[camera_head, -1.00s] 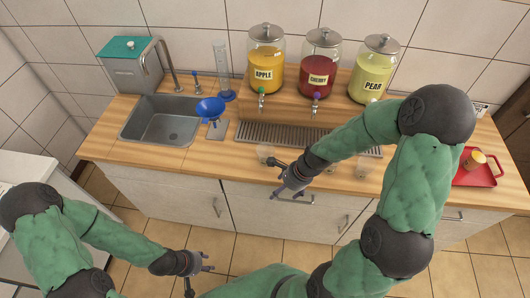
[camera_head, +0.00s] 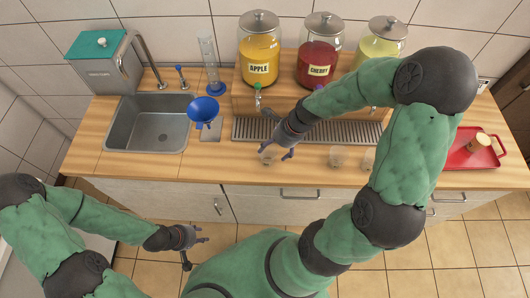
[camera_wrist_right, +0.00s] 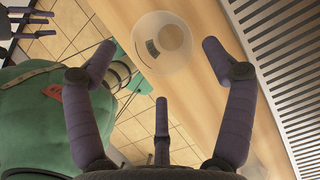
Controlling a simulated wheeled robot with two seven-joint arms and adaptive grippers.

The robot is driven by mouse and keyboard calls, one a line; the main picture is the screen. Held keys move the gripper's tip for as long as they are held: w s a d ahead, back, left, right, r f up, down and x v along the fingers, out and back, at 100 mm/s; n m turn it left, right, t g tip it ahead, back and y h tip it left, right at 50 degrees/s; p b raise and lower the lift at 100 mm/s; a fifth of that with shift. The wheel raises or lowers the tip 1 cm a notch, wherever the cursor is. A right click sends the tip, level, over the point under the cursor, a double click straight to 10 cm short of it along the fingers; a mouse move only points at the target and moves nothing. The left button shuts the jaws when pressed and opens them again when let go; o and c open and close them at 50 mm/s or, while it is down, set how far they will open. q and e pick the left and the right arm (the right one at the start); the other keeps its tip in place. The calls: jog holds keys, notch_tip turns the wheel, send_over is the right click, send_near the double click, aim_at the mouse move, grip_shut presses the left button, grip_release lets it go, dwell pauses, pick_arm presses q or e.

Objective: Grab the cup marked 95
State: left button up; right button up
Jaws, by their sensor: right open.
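A small clear cup (camera_head: 267,155) stands near the front of the wooden counter. It also shows in the right wrist view (camera_wrist_right: 165,38), with a dark printed mark too small to read. Two similar clear cups (camera_head: 338,157) (camera_head: 369,159) stand to its right; no number can be read on them. My right gripper (camera_head: 278,143) is open just above and beside the leftmost cup. In the right wrist view that cup lies beyond the spread fingertips (camera_wrist_right: 158,58), and the fingers do not close on it. My left gripper (camera_head: 198,250) is open and empty, low in front of the cabinets.
Apple (camera_head: 259,50), cherry (camera_head: 318,52) and pear (camera_head: 382,42) dispensers stand behind a drip grate (camera_head: 250,130). A blue funnel (camera_head: 203,109), measuring cylinder (camera_head: 209,62) and sink (camera_head: 147,128) are to the left. A red tray (camera_head: 470,158) holding a small cup is at right.

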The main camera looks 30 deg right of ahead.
aim_at(265, 155)
jog(key=shift+x, duration=1.2)
jog(key=shift+w+a+f+b, duration=0.1)
jog(key=shift+f+b, duration=0.2)
jog(key=shift+f, duration=0.05)
jog(key=x, duration=0.1)
jog(key=b+x, duration=0.1)
jog(key=x, duration=0.3)
jog(key=shift+w+b, duration=0.3)
jog(key=shift+b, duration=0.1)
jog(key=shift+r, duration=0.1)
jog(key=c, duration=0.7)
